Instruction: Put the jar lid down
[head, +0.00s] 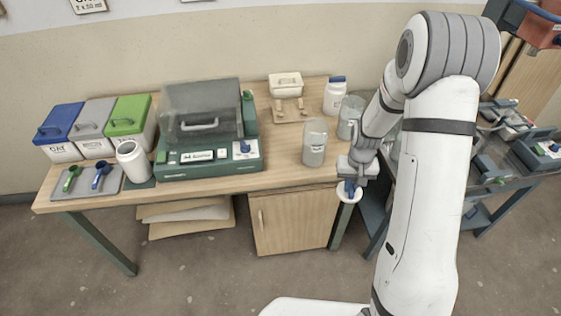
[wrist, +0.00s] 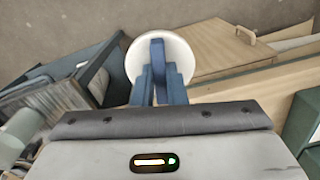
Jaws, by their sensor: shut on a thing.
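The jar lid (head: 342,196) is a round white disc. My gripper (head: 349,186) is shut on it, with its blue fingers at the lid's middle. In the wrist view the lid (wrist: 181,62) shows as a white disc behind the blue fingers (wrist: 157,55). The lid is held in the air off the table's front right edge, with floor beyond it in the wrist view. An open glass jar (head: 315,145) stands on the wooden table (head: 285,178), left of my gripper. A second glass jar (head: 348,118) is behind, partly hidden by my arm.
A green scale with a clear cover (head: 205,118) stands mid-table. Lidded buckets (head: 128,118), a white jar (head: 133,163) and a scoop tray (head: 85,183) are at left. A blue-lidded jar (head: 335,97) is at the back. Bare table lies in front of the glass jar.

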